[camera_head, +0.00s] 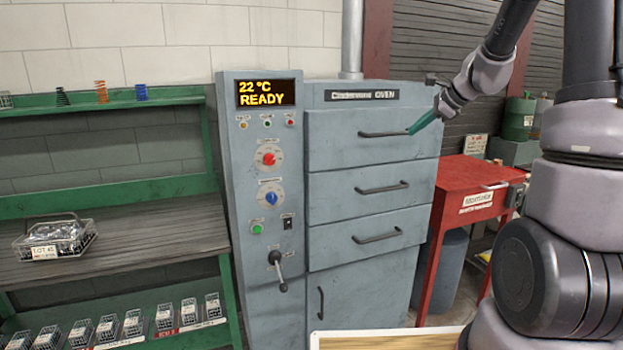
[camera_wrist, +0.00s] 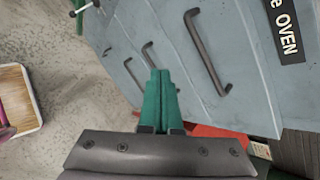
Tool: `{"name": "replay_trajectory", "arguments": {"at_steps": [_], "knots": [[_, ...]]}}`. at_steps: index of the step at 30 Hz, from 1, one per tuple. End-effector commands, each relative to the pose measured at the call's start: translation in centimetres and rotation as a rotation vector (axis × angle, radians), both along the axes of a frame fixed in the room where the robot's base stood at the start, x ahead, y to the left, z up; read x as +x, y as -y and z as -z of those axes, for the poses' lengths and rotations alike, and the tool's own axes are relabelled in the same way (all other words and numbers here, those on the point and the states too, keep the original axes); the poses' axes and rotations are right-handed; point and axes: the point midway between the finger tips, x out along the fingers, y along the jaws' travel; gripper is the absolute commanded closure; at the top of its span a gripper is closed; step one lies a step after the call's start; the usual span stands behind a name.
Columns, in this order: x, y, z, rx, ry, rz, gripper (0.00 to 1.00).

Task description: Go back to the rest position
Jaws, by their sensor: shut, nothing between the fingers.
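My gripper (camera_head: 422,123) is shut and empty, with green fingers, in front of the right end of the oven's top drawer handle (camera_head: 385,134). In the wrist view its closed fingertips (camera_wrist: 159,75) point toward the oven front (camera_wrist: 185,60). I cannot tell from these views whether the fingers touch the handle. The grey oven (camera_head: 325,225) has several drawers, all looking closed, and its display (camera_head: 267,93) reads 22 °C READY.
A green shelf rack (camera_head: 225,200) on the left holds a wire basket (camera_head: 55,238) and several small bins below. A red cabinet (camera_head: 465,215) stands right of the oven. A wood-topped, light-edged surface (camera_head: 390,341) is at the bottom.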

Motion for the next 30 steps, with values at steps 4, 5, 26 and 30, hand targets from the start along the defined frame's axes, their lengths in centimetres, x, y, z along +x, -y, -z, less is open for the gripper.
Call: {"name": "replay_trajectory", "arguments": {"at_steps": [4, 5, 26, 30], "knots": [[-6.7, -3.4, -4.5, -0.192, 0.103, -0.241, 1.0], [-8.1, -3.9, -5.1, -0.235, 0.122, -0.287, 1.0], [-30.3, -5.1, -7.7, -1.066, 0.393, -0.999, 1.0], [-30.4, -5.0, -7.7, -1.076, 0.394, -1.007, 1.0]]}}
